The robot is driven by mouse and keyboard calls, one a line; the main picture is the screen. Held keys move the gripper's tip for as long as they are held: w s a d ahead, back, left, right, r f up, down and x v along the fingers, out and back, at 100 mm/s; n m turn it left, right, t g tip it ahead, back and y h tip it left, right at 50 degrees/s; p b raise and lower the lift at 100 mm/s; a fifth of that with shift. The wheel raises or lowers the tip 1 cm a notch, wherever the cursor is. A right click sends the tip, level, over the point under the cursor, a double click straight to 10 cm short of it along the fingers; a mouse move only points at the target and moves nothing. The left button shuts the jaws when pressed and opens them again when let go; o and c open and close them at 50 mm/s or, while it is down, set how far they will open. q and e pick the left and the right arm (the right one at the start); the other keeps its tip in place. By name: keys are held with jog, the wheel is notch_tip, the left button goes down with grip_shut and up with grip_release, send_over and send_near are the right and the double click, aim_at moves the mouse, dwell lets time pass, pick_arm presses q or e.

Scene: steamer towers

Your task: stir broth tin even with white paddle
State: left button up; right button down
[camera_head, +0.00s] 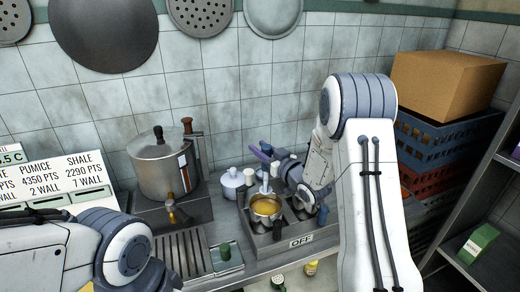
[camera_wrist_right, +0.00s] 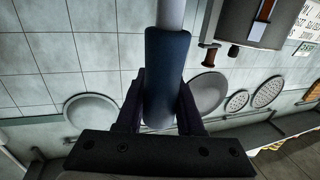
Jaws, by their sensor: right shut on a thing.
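The broth tin (camera_head: 266,207) sits in the counter unit near the middle of the head view, with golden broth inside. My right gripper (camera_head: 264,152) is above the tin, its dark fingers shut on the handle of the white paddle (camera_head: 265,182). In the right wrist view my right gripper (camera_wrist_right: 160,112) has one finger on each side of the dark blue handle, and the paddle's white shaft (camera_wrist_right: 171,14) runs on beyond it. The paddle reaches down to the tin; its lower end is hidden in or behind the broth. My left arm shows at lower left, but its gripper is out of view.
A large steel pot (camera_head: 158,168) stands left of the tin, with a small white lidded pot (camera_head: 231,183) between. An OFF label (camera_head: 301,241) is on the unit's front. Stacked crates (camera_head: 440,140) bearing a cardboard box (camera_head: 445,83) and a shelf stand at right.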

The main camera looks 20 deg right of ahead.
notch_tip(320, 180, down, 14)
jog(key=b, duration=1.2)
jog(key=shift+r, duration=0.25)
